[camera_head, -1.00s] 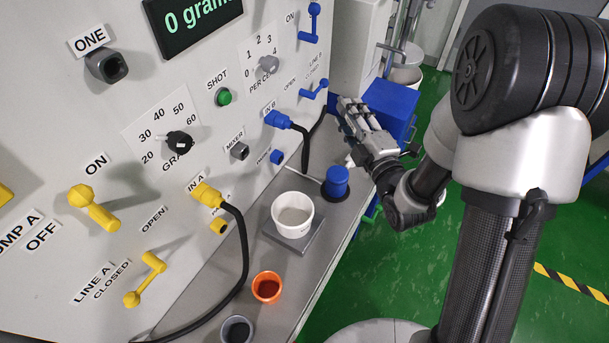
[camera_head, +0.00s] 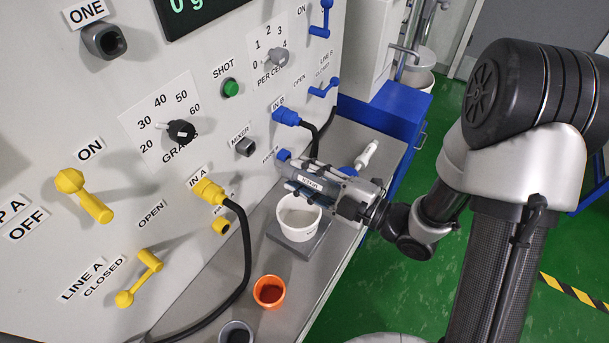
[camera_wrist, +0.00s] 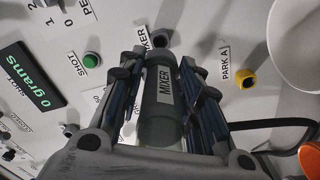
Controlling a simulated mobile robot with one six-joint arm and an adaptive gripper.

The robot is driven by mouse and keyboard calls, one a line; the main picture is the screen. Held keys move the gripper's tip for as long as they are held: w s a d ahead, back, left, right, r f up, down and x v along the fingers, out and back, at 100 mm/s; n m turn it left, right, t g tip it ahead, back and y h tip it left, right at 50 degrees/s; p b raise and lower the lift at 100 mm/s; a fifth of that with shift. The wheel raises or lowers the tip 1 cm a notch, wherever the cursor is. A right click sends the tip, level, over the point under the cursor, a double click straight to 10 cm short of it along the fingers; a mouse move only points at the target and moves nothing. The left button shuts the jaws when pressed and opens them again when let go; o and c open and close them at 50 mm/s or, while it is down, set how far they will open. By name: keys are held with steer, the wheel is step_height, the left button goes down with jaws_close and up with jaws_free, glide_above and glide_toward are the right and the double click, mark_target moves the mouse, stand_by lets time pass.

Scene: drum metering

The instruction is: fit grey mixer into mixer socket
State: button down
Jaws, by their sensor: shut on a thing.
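The grey mixer (camera_wrist: 162,110) is a dark grey cylinder with a white MIXER label. My gripper (camera_head: 305,178) is shut on it; in the wrist view the fingers (camera_wrist: 165,85) flank it on both sides. The mixer also shows between the fingers in the head view (camera_head: 312,184).
Below my gripper, a white cup (camera_head: 297,216) stands on a grey plate. An orange cup (camera_head: 269,291) and a grey cup (camera_head: 236,332) stand on the bench. The blue IN B plug (camera_head: 286,116) and yellow IN A plug (camera_head: 207,191) with black hoses flank the socket.

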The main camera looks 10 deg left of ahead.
mark_target(282, 163)
steer(key=shift+b+x, duration=0.5)
steer(key=shift+x, duration=2.3)
steer(key=shift+b, duration=1.1)
steer(key=shift+b+x, duration=0.6)
steer(key=shift+x, duration=1.4)
steer(key=c, duration=1.1)
jaws_free()
steer(key=shift+d, duration=0.1)
steer(key=v, duration=1.2)
